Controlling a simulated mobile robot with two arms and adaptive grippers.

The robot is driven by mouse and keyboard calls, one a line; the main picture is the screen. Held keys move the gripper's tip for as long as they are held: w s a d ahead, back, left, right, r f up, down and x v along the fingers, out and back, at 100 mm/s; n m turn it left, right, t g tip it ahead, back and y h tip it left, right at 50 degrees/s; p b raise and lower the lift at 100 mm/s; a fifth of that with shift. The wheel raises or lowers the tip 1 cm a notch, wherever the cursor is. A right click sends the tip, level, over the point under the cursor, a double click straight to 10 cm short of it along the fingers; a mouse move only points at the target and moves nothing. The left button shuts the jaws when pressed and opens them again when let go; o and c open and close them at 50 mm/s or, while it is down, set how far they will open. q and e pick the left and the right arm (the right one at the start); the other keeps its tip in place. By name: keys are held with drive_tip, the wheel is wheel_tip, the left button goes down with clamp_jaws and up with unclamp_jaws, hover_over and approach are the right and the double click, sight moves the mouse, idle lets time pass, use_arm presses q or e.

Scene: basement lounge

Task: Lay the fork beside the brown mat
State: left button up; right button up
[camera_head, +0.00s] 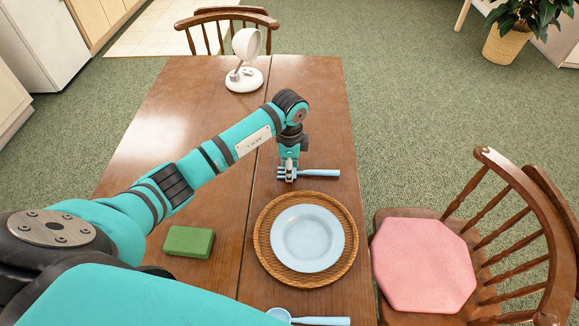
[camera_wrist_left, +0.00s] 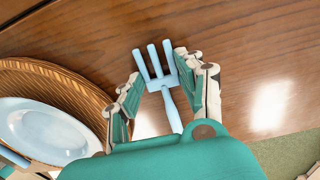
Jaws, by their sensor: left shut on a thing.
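The light blue fork (camera_head: 322,173) is at the far side of the brown woven mat (camera_head: 262,250), roughly crosswise, with its handle pointing right. My left gripper (camera_head: 288,177) is shut on the fork, pointing down at the table. In the left wrist view the fork (camera_wrist_left: 156,70) shows its tines between the fingers of the left gripper (camera_wrist_left: 165,84). Whether the fork touches the table is hard to tell. The brown mat also shows in the left wrist view (camera_wrist_left: 75,88), beside the gripper. A pale blue plate (camera_head: 307,238) rests on the mat. My right gripper is not in view.
A blue spoon (camera_head: 318,321) lies at the near side of the mat. A green block (camera_head: 188,242) lies left of it, below my arm. A white lamp (camera_head: 243,78) stands at the far end. A chair with a pink cushion (camera_head: 424,262) is at the right edge.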

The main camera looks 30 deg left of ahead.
use_arm(q)
drive_tip(key=shift+f, duration=0.1)
drive_tip(key=o, duration=1)
wheel_tip(320, 180, up, 12)
drive_tip(key=shift+r+b, duration=0.15)
drive_tip(key=shift+b, duration=0.25)
